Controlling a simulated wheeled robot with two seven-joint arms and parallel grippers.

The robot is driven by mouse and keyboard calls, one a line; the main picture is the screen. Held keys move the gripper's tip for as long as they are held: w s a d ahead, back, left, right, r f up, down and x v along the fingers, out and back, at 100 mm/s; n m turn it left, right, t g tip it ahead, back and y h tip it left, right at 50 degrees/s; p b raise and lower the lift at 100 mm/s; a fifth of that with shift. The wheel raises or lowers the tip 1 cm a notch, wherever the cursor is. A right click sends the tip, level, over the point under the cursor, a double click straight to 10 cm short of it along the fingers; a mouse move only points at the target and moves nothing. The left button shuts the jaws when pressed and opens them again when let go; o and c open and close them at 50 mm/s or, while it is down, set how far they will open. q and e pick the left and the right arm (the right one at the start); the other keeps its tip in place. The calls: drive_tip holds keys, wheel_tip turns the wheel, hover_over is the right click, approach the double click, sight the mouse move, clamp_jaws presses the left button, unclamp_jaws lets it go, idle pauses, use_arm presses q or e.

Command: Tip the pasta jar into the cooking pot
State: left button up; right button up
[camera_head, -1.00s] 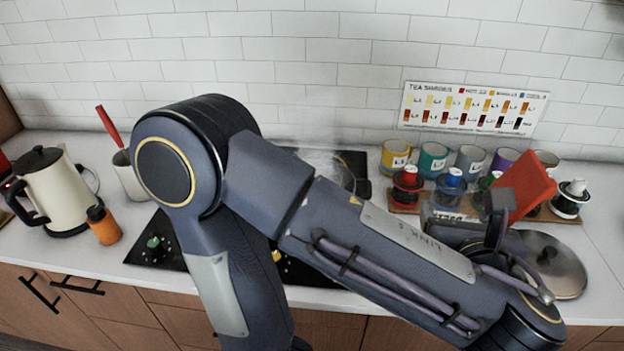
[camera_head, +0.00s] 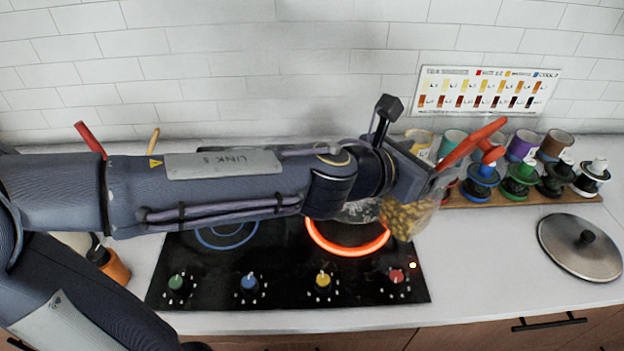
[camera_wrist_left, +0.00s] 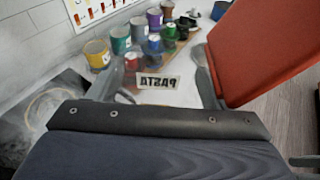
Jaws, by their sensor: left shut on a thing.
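My left gripper (camera_head: 430,178) is shut on the pasta jar (camera_head: 405,217), a clear jar with yellow pasta inside. It holds the jar above the right side of the stove, and the jar looks tilted. A red flat part (camera_head: 472,143) sticks up beside the gripper; in the left wrist view it fills the upper right (camera_wrist_left: 268,50). A mirrored PASTA label (camera_wrist_left: 158,83) shows between the fingers there. The cooking pot is not clear in the head view, where my arm covers the back of the stove. A faint round rim with steam (camera_wrist_left: 45,103) shows at left in the wrist view. My right gripper is out of view.
The black stove (camera_head: 225,285) has a glowing red ring (camera_head: 350,250) and coloured knobs. A metal lid (camera_head: 580,245) lies on the counter at right.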

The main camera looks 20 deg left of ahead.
use_arm(q)
drive_tip(key=shift+s+a+r+m+g+h, duration=0.1)
drive_tip(key=shift+s+a+m+g+h, duration=0.05)
drive_tip(key=shift+a+m+g+h, duration=0.2)
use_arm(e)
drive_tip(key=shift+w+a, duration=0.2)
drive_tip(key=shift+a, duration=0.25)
